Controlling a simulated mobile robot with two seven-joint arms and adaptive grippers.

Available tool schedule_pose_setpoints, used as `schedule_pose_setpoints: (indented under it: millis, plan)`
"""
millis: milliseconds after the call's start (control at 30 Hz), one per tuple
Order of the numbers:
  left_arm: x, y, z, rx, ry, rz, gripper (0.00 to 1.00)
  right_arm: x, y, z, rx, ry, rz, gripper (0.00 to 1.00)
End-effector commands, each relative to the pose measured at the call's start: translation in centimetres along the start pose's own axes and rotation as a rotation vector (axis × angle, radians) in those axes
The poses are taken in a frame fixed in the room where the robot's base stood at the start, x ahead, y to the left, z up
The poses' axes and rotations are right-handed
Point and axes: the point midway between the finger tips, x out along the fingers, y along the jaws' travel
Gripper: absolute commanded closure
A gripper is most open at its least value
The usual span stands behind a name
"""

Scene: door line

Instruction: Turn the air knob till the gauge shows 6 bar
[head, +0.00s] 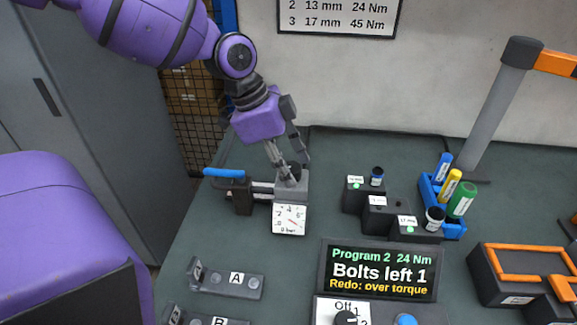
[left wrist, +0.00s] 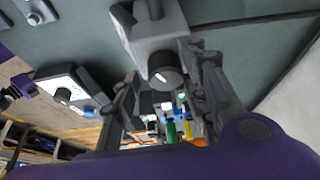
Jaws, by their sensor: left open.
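The air unit is a grey block (head: 293,186) with a dark air knob (left wrist: 165,82) on it. The square white gauge (head: 290,219) is on its front, with a red needle; the reading is too small to tell surely. My left gripper (head: 290,165) points down over the block and is open. In the left wrist view, the knob shows between its two fingers (left wrist: 157,70), with a white mark on its face; I cannot tell whether a finger touches it. In the head view the fingers partly hide the knob. My right gripper is not in view.
A display (head: 379,271) reads "Bolts left 1" and stands above a selector knob (head: 345,318). Socket blocks (head: 380,215) and a blue bottle rack (head: 452,230) are to the right. Plate A (head: 228,282) is in front.

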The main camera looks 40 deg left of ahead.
Motion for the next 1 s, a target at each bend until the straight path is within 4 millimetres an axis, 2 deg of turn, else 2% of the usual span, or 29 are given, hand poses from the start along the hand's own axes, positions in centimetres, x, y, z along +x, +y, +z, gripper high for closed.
schedule_pose_setpoints:
  millis: [100, 400, 667, 1000]
  plan:
    - [-0.1, 0.0, 0.0, 0.000, 0.000, 0.000, 0.61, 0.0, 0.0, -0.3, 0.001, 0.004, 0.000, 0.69]
    - [0.0, 0.1, 0.0, 0.000, -0.001, 0.002, 0.98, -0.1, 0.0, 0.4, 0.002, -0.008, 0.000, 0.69]
    - [0.1, 0.5, 0.0, -0.020, -0.001, 0.004, 0.98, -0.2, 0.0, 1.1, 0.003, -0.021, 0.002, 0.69]
    - [0.1, 0.6, 0.0, -0.173, -0.005, -0.062, 0.98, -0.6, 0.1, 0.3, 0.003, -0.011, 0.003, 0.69]
